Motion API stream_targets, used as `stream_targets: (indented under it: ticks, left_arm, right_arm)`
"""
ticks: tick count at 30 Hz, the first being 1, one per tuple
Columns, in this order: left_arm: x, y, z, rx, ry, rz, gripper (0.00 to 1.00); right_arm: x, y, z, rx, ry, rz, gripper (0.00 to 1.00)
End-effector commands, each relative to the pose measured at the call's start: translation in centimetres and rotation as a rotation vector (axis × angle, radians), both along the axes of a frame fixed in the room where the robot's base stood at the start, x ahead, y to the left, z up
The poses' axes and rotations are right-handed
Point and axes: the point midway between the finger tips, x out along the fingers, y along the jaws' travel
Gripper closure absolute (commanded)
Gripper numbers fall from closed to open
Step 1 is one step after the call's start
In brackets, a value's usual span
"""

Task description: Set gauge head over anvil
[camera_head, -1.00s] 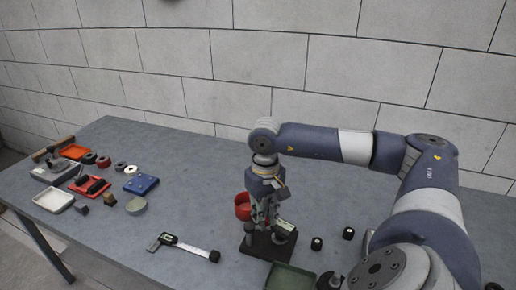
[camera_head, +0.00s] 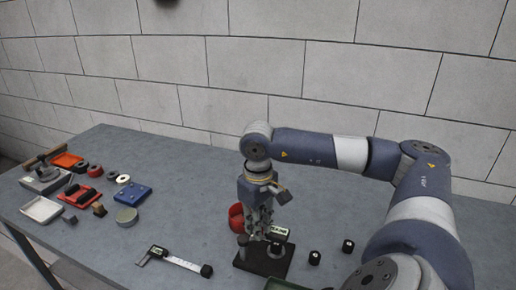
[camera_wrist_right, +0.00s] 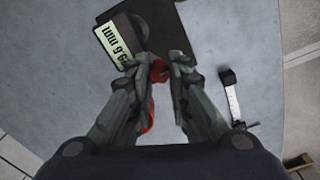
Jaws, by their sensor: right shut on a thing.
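The gauge head (camera_head: 278,234), a dark body with a pale display, is over the black stand base (camera_head: 250,267) in the head view. Its display (camera_wrist_right: 122,38) faces up in the wrist view, beside the fingertips. My right gripper (camera_head: 262,236) points down and is shut on the gauge head; a small red part (camera_wrist_right: 159,70) shows between the fingertips (camera_wrist_right: 158,72). A grey round anvil (camera_head: 275,250) shows just under the gauge head. I cannot tell the gap or exact alignment. My left gripper is not in view.
A red rounded object (camera_head: 236,218) is close to the left of my right gripper. A caliper (camera_head: 180,262) lies left of the base, and two small black cylinders (camera_head: 314,257) stand right. A green tray (camera_head: 284,285) is at the front. Trays and parts fill the left end.

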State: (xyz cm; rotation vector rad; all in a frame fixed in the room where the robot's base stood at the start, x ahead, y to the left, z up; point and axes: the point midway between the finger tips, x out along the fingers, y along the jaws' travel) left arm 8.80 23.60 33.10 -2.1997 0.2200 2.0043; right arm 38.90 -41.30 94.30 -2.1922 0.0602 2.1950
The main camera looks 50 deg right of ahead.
Motion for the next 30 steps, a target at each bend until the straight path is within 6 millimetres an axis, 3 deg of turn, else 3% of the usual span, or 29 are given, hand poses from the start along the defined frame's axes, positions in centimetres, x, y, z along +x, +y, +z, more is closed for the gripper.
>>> stream_targets:
  ticks: [1, 2, 4, 5, 17, 23, 30]
  left_arm:
    - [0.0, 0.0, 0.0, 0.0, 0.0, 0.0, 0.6]
    - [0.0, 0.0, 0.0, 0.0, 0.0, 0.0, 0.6]
    - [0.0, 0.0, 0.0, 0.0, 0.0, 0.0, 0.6]
    - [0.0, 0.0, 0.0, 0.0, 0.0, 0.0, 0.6]
    - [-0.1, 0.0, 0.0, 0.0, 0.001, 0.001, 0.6]
    - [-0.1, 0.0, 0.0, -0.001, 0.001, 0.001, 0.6]
    - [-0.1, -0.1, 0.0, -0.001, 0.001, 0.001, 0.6]
  right_arm:
    - [0.1, -0.1, 0.2, -0.003, -0.006, -0.001, 1.0]
    - [0.1, -0.1, 0.2, -0.003, -0.006, -0.001, 0.81]
    - [0.1, -0.1, 0.2, -0.003, -0.006, -0.002, 0.65]
    - [0.1, -0.1, 0.2, -0.003, -0.005, -0.002, 0.62]
    - [0.1, 0.0, 0.5, 0.0, -0.004, -0.001, 0.62]
    - [0.2, 0.0, 3.7, 0.002, -0.009, -0.001, 0.62]
    - [0.3, 0.0, 9.6, 0.002, -0.011, 0.0, 0.62]
